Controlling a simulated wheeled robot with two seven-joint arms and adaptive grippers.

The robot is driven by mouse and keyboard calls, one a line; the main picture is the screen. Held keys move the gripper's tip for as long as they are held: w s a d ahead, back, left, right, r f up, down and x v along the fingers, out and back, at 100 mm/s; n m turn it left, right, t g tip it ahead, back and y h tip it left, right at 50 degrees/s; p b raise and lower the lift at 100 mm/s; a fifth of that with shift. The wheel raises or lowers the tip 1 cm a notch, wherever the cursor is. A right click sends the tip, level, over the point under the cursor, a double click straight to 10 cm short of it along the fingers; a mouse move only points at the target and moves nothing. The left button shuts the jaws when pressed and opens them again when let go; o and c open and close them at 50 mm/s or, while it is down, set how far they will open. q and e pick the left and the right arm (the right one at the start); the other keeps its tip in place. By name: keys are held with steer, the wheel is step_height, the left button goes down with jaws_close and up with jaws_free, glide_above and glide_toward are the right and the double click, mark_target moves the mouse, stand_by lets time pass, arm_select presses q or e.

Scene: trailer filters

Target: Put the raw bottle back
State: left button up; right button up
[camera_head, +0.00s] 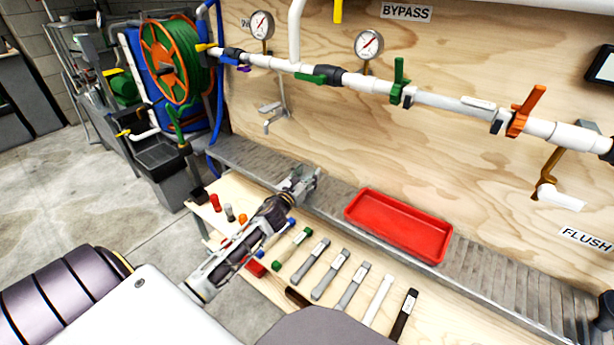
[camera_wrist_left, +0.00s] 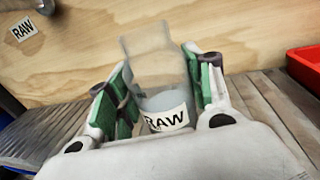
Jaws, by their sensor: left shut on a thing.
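The raw bottle (camera_wrist_left: 158,72) is clear, with a white RAW label facing my left wrist camera and what looks like liquid low inside. My left gripper (camera_head: 304,180) is shut on it, with green-padded fingers on both sides in the left wrist view (camera_wrist_left: 160,95). The bottle stands nearly upright in the fingers, over or on the ribbed metal ledge (camera_head: 335,199); I cannot tell whether its base touches. A RAW sign (camera_wrist_left: 24,30) is on the plywood wall to the left of the bottle. My right gripper is out of view.
A red tray (camera_head: 399,225) sits on the ledge right of my left gripper. White pipes with valves and gauges (camera_head: 369,44) run along the wall above. Several tools, including a black-handled one (camera_head: 404,314), lie on the wooden bench in front. A tap (camera_head: 274,110) juts out behind.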

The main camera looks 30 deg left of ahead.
arm_select(q)
steer(key=shift+f, duration=0.1)
steer(key=o, duration=1.2)
steer(key=shift+r, duration=0.2)
